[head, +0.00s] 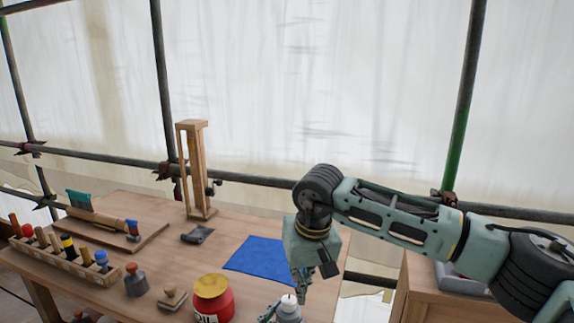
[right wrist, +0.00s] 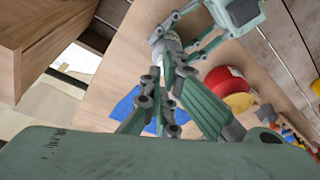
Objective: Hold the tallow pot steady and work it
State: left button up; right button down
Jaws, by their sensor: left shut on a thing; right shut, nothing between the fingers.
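A small grey-white pot (head: 289,312), which I take to be the tallow pot, stands at the bottom edge of the head view, its lower part cut off. My left gripper (head: 272,315) is shut on it from the side; only a bit of the gripper shows there. In the right wrist view the pot (right wrist: 171,46) sits between the left gripper's fingers (right wrist: 176,36). My right gripper (head: 302,296) points down just above and beside the pot, shut and empty; its fingertips also show in the right wrist view (right wrist: 157,76). I cannot tell whether they touch the pot.
A red tin with a yellow lid (head: 213,299) stands left of the pot. A blue cloth (head: 262,259) lies behind. Stamps (head: 136,281), a tool rack (head: 72,268), a brush board (head: 110,232) and a wooden frame (head: 196,170) fill the left. A wooden cabinet (head: 420,290) stands right.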

aim_at(289, 304)
jog(key=shift+r, duration=0.1)
jog(key=shift+s+a+f, duration=0.15)
jog(key=shift+a+f, duration=0.35)
jog(key=shift+f, duration=0.5)
jog(key=shift+s+a+f, duration=0.1)
jog(key=shift+a+f, duration=0.45)
jog(key=shift+f, duration=0.5)
jog(key=shift+s+a+f, duration=0.15)
jog(key=shift+a+f, duration=0.35)
jog(key=shift+f, duration=0.5)
jog(key=shift+w+d, duration=0.1)
jog(key=shift+w, duration=0.15)
jog(key=shift+d, duration=0.35)
jog(key=shift+d+f, duration=0.15)
jog(key=shift+d, duration=0.3)
jog(key=shift+w+d, duration=0.1)
jog(key=shift+d, duration=0.25)
jog(key=shift+w+d+f, duration=0.1)
jog(key=shift+d, duration=0.1)
